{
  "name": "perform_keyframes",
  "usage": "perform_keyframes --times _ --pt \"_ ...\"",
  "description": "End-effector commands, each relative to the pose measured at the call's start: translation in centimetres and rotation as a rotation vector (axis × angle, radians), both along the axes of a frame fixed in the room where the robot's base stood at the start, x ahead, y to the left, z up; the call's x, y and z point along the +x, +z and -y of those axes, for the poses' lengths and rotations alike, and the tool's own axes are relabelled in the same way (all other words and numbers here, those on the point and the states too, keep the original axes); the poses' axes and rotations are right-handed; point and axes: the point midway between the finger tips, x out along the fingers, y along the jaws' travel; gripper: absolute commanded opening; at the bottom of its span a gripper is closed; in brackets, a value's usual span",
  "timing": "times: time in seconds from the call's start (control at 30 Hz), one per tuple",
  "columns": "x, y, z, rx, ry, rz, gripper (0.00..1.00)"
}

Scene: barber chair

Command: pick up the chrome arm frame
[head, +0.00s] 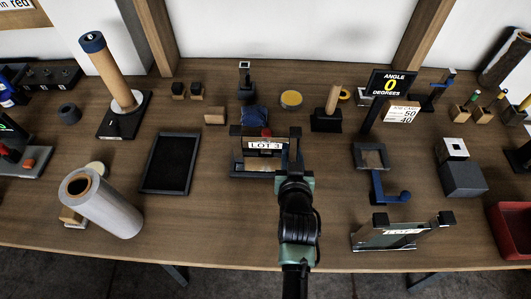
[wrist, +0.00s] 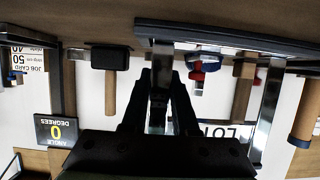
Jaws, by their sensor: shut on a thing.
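The chrome arm frame (head: 236,160) stands upright near the middle of the table in the head view, with a dark base, metal posts and a white LOT card. In the wrist view, which is upside down, its dark base (wrist: 225,36) runs along the top and its far chrome post (wrist: 269,105) is on the right. My gripper (head: 294,165) is at the frame's right post. In the wrist view my gripper (wrist: 160,95) has its two dark fingers closed on either side of that post. The frame's base appears to rest on the table.
A black tray (head: 172,163) lies left of the frame. A blue crank piece (head: 390,195) and another low metal frame (head: 385,240) lie to the right. Behind stand a peg (head: 332,100) and the angle display (head: 391,84). A white roll (head: 115,208) lies front left.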

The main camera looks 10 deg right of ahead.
Motion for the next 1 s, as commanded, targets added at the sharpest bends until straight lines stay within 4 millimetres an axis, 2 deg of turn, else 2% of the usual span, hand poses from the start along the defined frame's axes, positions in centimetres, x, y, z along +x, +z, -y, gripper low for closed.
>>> perform_keyframes --times 0.23,0.53,1.0 --pt "0.0 0.0 0.0 0.000 0.000 -0.001 0.00" --pt "0.1 0.9 0.0 0.000 -0.001 0.008 0.00" --pt "0.1 9.0 0.0 -0.001 0.000 0.011 0.00"
